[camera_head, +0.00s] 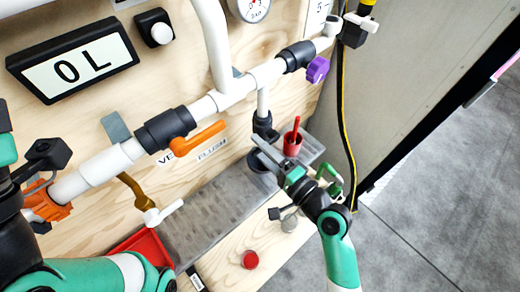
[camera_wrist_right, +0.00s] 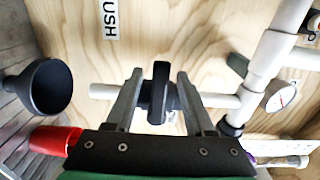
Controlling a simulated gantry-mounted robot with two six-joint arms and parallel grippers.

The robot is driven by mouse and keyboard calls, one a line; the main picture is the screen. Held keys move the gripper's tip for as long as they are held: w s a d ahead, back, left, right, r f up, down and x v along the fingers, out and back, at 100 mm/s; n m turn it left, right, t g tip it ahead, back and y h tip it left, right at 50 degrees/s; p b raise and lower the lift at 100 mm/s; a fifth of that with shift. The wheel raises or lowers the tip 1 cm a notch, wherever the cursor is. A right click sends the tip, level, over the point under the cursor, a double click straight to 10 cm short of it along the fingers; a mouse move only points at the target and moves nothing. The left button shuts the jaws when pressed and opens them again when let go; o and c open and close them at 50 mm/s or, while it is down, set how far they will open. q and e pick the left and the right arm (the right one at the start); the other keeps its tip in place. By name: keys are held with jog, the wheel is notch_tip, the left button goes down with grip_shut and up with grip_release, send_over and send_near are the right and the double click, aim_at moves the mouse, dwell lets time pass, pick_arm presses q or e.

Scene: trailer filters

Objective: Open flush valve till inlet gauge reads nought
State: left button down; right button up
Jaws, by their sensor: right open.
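The flush valve has a black handle (camera_wrist_right: 159,92) on a short white pipe in the right wrist view. In the head view a black fitting (camera_head: 263,122) on the branch pipe appears to be this valve, partly hidden by my gripper. My right gripper (camera_head: 262,152) is open, its fingers (camera_wrist_right: 162,95) on either side of the handle with gaps showing. The inlet gauge appears to be the white dial (camera_head: 254,8) cut off at the top; its reading is too small to tell. My left arm is at the left edge; its fingertips do not show.
A black funnel (camera_wrist_right: 39,87) is beyond the pipe's end. An orange handle (camera_head: 199,138) and a purple knob (camera_head: 317,69) stick out from the main pipe. Open floor (camera_head: 420,200) is at right.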

jog(key=shift+w+a, duration=0.1)
grip_shut()
dwell(1.4)
